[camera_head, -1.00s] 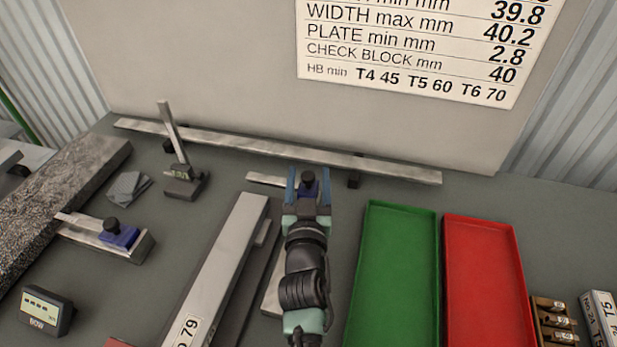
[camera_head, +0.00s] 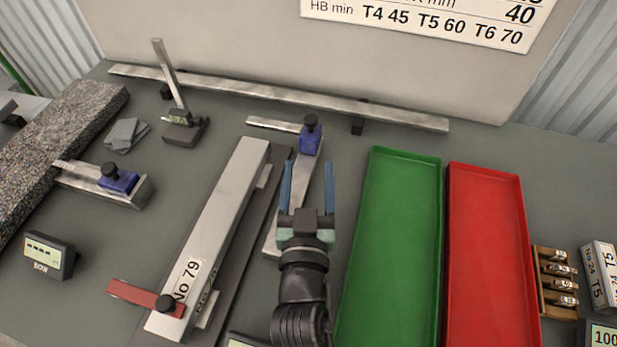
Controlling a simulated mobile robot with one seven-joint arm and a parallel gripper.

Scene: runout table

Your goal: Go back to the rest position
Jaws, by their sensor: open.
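My gripper (camera_head: 308,172) is open, its two blue fingers spread wide and pointing away from me toward the back of the table. A metal gauge with a blue slider and black knob (camera_head: 310,140) lies just beyond the fingertips in the picture. The gauge's metal beam (camera_head: 305,172) shows between my fingers, which appear apart from it. The lower part of the beam is partly hidden by my gripper.
A green tray (camera_head: 372,155) and a red tray (camera_head: 520,260) lie right of my gripper. A long metal profile (camera_head: 232,215) lies left, with a red-handled part (camera_head: 140,297). A stand (camera_head: 184,125) and a long straight bar (camera_head: 250,90) are behind.

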